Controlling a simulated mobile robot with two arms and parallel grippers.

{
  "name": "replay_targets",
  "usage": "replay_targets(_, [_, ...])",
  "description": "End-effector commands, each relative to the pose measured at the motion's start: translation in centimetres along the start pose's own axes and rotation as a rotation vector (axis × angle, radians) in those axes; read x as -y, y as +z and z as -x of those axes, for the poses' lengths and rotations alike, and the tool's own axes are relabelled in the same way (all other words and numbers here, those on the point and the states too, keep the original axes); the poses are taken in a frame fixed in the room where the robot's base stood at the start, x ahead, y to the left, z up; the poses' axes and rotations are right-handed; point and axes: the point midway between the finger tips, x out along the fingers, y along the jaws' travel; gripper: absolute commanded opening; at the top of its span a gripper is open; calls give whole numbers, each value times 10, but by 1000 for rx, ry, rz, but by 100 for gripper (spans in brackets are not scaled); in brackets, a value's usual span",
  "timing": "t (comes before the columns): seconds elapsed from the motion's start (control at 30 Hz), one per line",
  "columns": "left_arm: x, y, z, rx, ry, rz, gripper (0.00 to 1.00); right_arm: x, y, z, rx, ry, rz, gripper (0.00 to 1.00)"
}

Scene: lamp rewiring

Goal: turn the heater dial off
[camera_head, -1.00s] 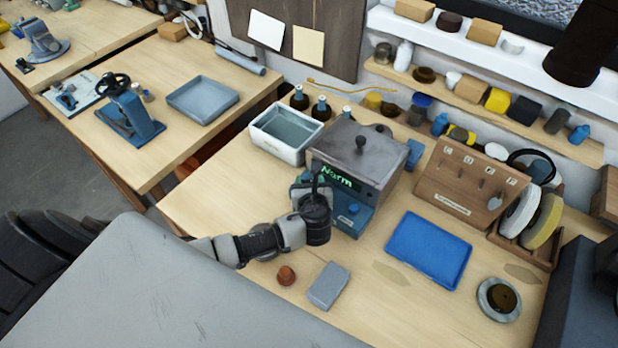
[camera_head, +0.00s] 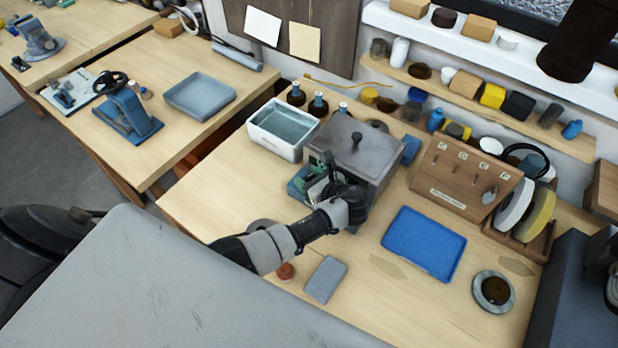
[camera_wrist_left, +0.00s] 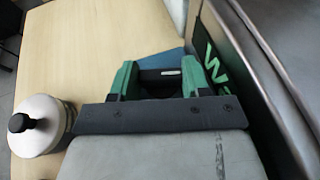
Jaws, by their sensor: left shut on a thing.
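The heater (camera_head: 362,150) is a grey metal box with a knobbed lid and a blue lower front, on the middle workbench. Its green lit display (camera_wrist_left: 215,65) shows partly in the left wrist view, with letters starting "Wa". My left gripper (camera_wrist_left: 160,82) has its green fingers shut on a dark piece with a pale mark, which looks like the heater dial (camera_wrist_left: 160,74). In the head view my left gripper (camera_head: 330,190) is against the heater's front and hides the dial and most of the display. My right gripper is not in view.
A white water basin (camera_head: 262,138) stands left of the heater. A blue tray (camera_head: 425,243) lies to the right. A grey block (camera_head: 325,279) and a brown knob-like piece (camera_head: 285,272) are near the front edge. A pale round jar (camera_wrist_left: 40,125) with a black knob is beside my left gripper.

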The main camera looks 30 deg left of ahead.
Motion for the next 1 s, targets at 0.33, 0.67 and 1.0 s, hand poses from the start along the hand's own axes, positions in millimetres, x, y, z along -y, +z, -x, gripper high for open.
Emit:
replay_targets(0.33, [1,1,0,2,7,4,23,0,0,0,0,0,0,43])
replay_targets(0.67, [1,1,0,1,5,3,72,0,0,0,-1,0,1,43])
replay_targets(1.0, [1,1,0,0,3,4,72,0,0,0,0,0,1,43])
